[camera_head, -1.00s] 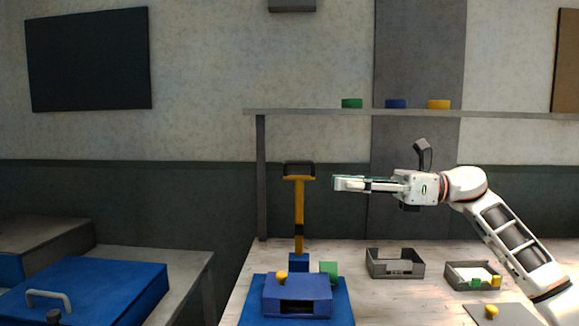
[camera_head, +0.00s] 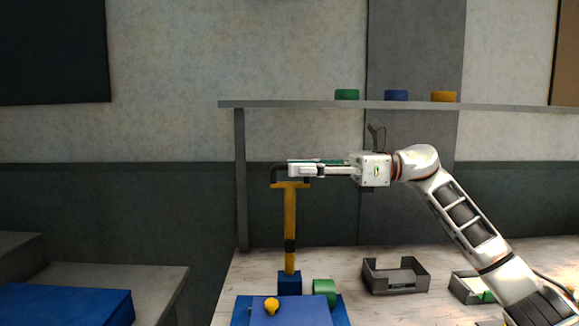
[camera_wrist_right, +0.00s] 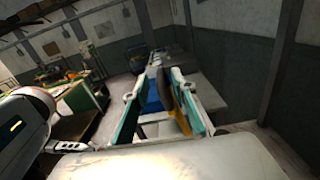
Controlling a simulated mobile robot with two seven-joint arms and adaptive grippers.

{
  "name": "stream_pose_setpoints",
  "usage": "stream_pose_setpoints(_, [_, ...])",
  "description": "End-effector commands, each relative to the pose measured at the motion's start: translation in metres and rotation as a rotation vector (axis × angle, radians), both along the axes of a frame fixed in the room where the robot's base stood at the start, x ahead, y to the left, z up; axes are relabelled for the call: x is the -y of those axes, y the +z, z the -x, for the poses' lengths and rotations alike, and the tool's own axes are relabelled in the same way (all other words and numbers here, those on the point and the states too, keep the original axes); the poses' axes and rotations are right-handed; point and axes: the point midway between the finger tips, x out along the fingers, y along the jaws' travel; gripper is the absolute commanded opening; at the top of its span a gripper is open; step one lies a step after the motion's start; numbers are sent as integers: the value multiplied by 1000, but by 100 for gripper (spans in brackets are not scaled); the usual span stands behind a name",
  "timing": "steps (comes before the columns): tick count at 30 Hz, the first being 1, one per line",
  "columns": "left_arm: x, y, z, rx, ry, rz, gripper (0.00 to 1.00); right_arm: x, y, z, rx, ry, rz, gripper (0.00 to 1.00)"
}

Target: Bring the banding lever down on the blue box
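The banding lever (camera_head: 290,220) is a yellow bar standing upright from a blue base (camera_head: 289,283), with a dark handle (camera_head: 276,174) at its top. The blue box (camera_head: 290,313) is in front of it, cut off by the frame's bottom edge. My right gripper (camera_head: 298,170) is at handle height and covers much of the handle. In the right wrist view its fingers (camera_wrist_right: 163,112) are apart, with the yellow of the lever (camera_wrist_right: 170,92) between them; I cannot tell whether they touch the handle. My left gripper is out of view.
A yellow knob (camera_head: 271,305) and a green roll (camera_head: 324,291) are by the box. A grey tray (camera_head: 397,283) stands to the right, with another (camera_head: 466,288) partly behind my right arm. A shelf (camera_head: 400,107) runs above with three coloured pieces on it.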

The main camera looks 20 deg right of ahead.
Motion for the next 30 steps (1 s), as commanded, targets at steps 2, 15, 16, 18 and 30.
stream_pose_setpoints(2, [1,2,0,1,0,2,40,-11,1,-2,-1,3,-1,26])
stream_pose_setpoints(15, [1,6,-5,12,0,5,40,-25,0,-7,-1,0,0,26])
stream_pose_setpoints(16, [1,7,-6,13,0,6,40,-25,0,-7,-1,0,0,26])
stream_pose_setpoints(18, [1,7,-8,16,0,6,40,-25,0,-7,-1,0,0,11])
stream_pose_setpoints(30, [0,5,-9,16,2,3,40,-26,-3,-6,14,0,4,0])
